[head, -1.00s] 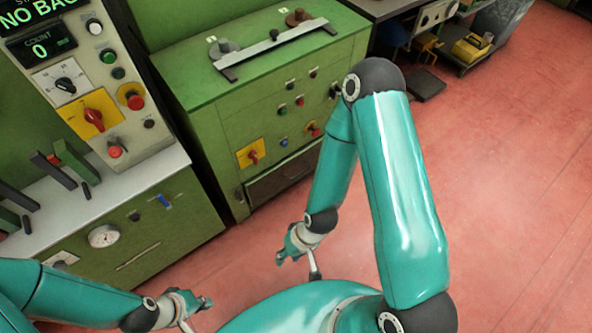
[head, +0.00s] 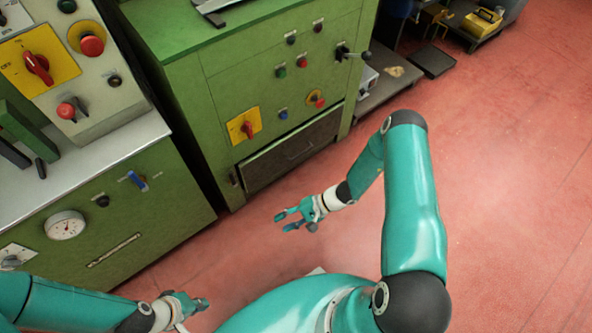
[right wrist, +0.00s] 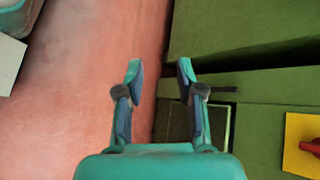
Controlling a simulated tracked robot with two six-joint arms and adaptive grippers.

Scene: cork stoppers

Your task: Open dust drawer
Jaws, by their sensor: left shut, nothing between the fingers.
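The dust drawer (head: 272,166) is a dark grey-brown front with a thin handle, low on the green machine (head: 215,100). It looks shut, flush in its frame. In the right wrist view a dark panel (right wrist: 178,122), apparently the drawer, shows partly behind the fingers. My right gripper (head: 294,221) is open and empty, in front of and below the drawer, apart from it. Its two spread fingers also show in the right wrist view (right wrist: 160,68). My left gripper (head: 203,304) is shut and empty at the bottom of the head view, away from the drawer.
A yellow plate with a red switch (head: 245,126) sits just above the drawer. A lever (head: 352,53) sticks out at the machine's upper right. A second green cabinet (head: 130,225) with a gauge stands at left. The red floor before the drawer is clear.

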